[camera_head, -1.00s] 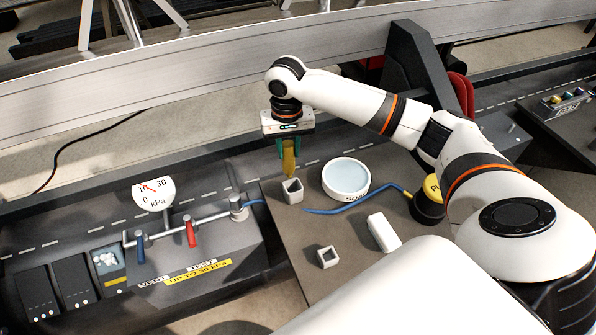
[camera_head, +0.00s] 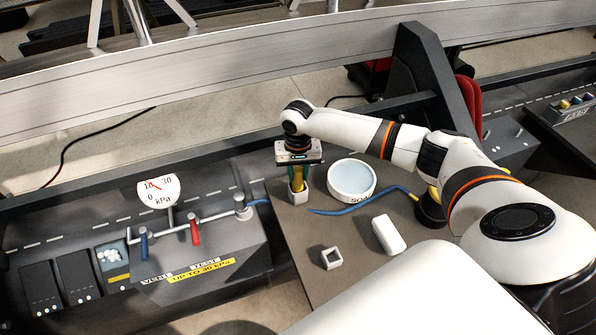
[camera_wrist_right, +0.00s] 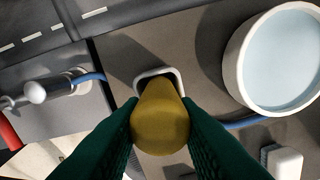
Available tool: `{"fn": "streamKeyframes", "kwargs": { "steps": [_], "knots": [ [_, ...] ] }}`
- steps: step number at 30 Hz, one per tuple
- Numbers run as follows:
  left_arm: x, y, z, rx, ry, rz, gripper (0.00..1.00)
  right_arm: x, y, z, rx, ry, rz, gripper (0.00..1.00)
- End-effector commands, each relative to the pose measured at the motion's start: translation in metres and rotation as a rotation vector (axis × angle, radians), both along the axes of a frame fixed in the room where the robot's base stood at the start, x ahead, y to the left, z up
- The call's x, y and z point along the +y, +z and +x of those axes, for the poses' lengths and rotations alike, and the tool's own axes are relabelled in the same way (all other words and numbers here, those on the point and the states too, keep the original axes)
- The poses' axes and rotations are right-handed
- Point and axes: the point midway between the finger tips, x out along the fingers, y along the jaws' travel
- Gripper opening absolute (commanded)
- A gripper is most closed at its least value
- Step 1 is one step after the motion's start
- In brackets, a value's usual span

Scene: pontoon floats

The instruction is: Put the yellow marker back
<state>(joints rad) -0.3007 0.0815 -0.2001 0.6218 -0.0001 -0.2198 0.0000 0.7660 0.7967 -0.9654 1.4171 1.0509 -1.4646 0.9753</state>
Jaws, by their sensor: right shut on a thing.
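My right gripper (camera_head: 298,180) is shut on the yellow marker (camera_head: 299,186). It stands right over a small square white holder (camera_head: 297,197) on the dark grey board. In the head view the marker's lower end is hidden by the holder's rim, so it looks to be at or inside the opening. In the right wrist view the marker (camera_wrist_right: 161,118) sits between the green fingers (camera_wrist_right: 160,130), and the holder's rim (camera_wrist_right: 160,74) shows behind it. How deep the tip is cannot be told. My left gripper is not in view.
A white soap bowl (camera_head: 352,181) stands close right of the holder. A blue hose (camera_head: 350,209) runs across the board. A second square holder (camera_head: 331,258) and a white block (camera_head: 387,234) lie nearer. A valve panel with gauge (camera_head: 158,189) is at left.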

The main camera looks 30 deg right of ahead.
Motion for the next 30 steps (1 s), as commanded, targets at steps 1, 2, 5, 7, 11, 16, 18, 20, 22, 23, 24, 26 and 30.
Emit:
{"fn": "streamKeyframes", "kwargs": {
  "steps": [1,2,5,7,11,16,18,20,22,23,24,26,30],
  "knots": [
    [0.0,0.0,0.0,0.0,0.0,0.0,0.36,0.0,0.0,0.0,-0.001,0.0,0.0,0.05],
    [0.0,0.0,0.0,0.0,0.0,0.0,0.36,0.0,0.0,0.0,0.0,0.0,0.0,0.05],
    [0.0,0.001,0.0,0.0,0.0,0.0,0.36,0.0,-0.001,0.0,0.0,0.0,0.0,0.05],
    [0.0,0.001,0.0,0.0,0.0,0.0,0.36,0.0,-0.003,0.0,0.0,0.0,0.0,0.29],
    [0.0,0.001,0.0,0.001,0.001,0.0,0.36,0.0,-0.003,0.0,-0.001,0.0,0.0,0.49],
    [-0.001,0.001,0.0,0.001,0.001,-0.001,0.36,0.0,-0.003,0.0,-0.001,0.0,0.0,0.49],
    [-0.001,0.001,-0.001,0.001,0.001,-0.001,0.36,0.0,-0.002,0.0,-0.001,0.0,0.0,0.49],
    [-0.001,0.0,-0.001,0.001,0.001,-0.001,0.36,0.0,-0.001,0.0,-0.001,0.0,0.0,0.49],
    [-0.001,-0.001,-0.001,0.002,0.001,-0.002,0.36,0.0,0.003,0.0,-0.001,0.0,0.0,0.49],
    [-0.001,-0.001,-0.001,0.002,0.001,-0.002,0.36,0.0,0.006,0.0,-0.001,0.0,0.0,0.49],
    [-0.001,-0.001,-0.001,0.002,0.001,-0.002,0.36,0.0,0.012,0.001,-0.003,0.0,0.001,0.49],
    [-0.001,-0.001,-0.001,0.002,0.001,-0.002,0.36,-0.001,0.022,0.001,-0.003,0.0,-0.001,0.49],
    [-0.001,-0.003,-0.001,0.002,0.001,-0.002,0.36,0.0,0.053,0.001,-0.004,0.001,0.0,0.49]
  ]
}}
